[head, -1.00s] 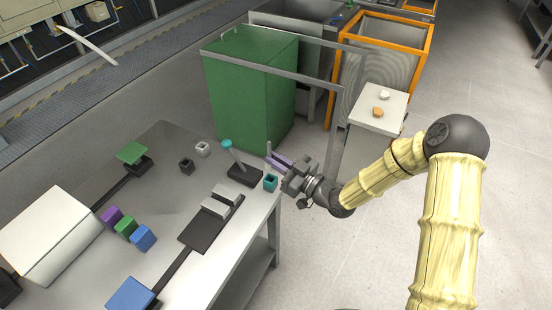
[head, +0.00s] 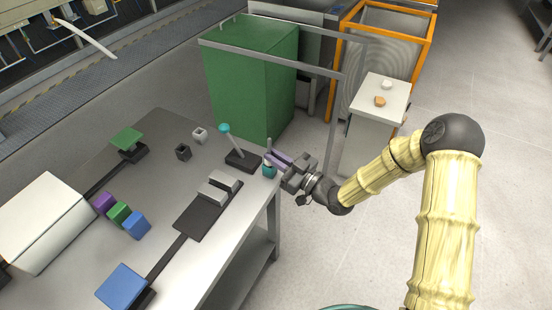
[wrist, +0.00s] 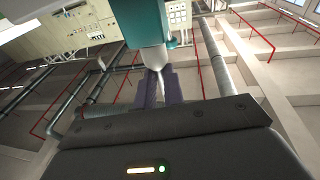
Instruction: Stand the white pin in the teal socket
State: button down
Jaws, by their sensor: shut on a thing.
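The white pin (head: 269,146) stands about upright in the head view, held between the purple fingers of my gripper (head: 275,157). The teal socket (head: 269,171) is a small block near the table's right edge, directly below the pin. The gripper is shut on the pin, reaching in from the right.
A black base with a teal-knobbed lever (head: 242,158) stands just left of the socket. Grey blocks (head: 218,187) lie on a dark plate nearer the front. A grey frame (head: 335,120) and a green cabinet (head: 250,85) stand behind. A white stand (head: 372,120) is at right.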

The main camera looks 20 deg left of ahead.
jog(key=shift+s+d+f, duration=0.1)
jog(key=shift+d+f, duration=0.05)
jog(key=shift+f, duration=0.45)
jog(key=shift+d+f, duration=0.1)
jog(key=shift+f, duration=0.45)
jog(key=shift+s, duration=0.1)
jog(key=c, duration=1.4)
grip_release()
jog(key=shift+c, duration=0.2)
jog(key=shift+w+a+f+h, duration=0.2)
jog(key=shift+w+a+h, duration=0.05)
jog(key=shift+a+h, duration=0.1)
jog(key=shift+d+r, duration=0.15)
jog(key=shift+r, duration=0.1)
jog(key=v, duration=1.7)
jog(key=shift+d+f, duration=0.15)
jog(key=shift+f, duration=0.15)
jog(key=shift+w, duration=0.1)
